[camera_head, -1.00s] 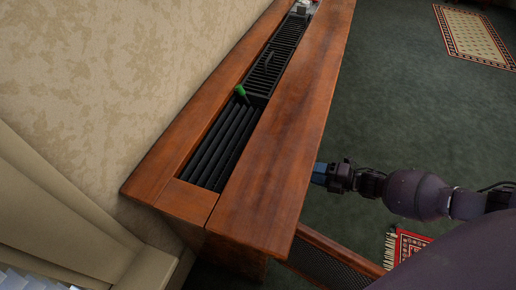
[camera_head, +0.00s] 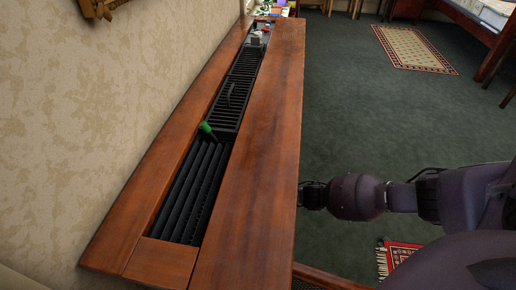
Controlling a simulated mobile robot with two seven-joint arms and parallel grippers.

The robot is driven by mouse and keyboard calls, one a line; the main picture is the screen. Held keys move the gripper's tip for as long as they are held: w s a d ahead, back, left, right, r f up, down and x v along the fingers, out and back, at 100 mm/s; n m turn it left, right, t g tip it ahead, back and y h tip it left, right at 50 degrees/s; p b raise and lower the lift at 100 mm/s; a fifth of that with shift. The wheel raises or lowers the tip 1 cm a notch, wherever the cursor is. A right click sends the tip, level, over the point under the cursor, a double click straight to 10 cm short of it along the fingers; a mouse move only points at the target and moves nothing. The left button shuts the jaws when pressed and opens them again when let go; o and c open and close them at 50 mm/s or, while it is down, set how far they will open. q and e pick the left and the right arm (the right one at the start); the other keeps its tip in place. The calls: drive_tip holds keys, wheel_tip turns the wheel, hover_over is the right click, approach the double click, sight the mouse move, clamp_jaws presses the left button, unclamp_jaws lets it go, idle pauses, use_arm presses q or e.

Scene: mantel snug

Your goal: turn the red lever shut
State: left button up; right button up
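A small red piece (camera_head: 266,29), which looks like the red lever, is at the far end of the long slot in the wooden mantel top (camera_head: 262,150). It is too small to tell which way it is turned. A green-handled lever (camera_head: 206,128) stands tilted in the nearer part of the slot. My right arm comes in from the right, and the dark base of its gripper (camera_head: 312,195) is at the mantel's right edge, far from the red piece. Its fingers are hidden by the edge. My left gripper is not in view.
The slot holds a black grille (camera_head: 237,95) and black ribs (camera_head: 192,190). A grey-white block (camera_head: 255,39) is near the red piece. The wall (camera_head: 110,110) runs along the left. Carpet (camera_head: 350,110) with a patterned rug (camera_head: 415,48) is open on the right.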

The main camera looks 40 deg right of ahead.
drive_tip(key=shift+w+a, duration=0.25)
drive_tip(key=shift+w, duration=0.05)
clamp_jaws()
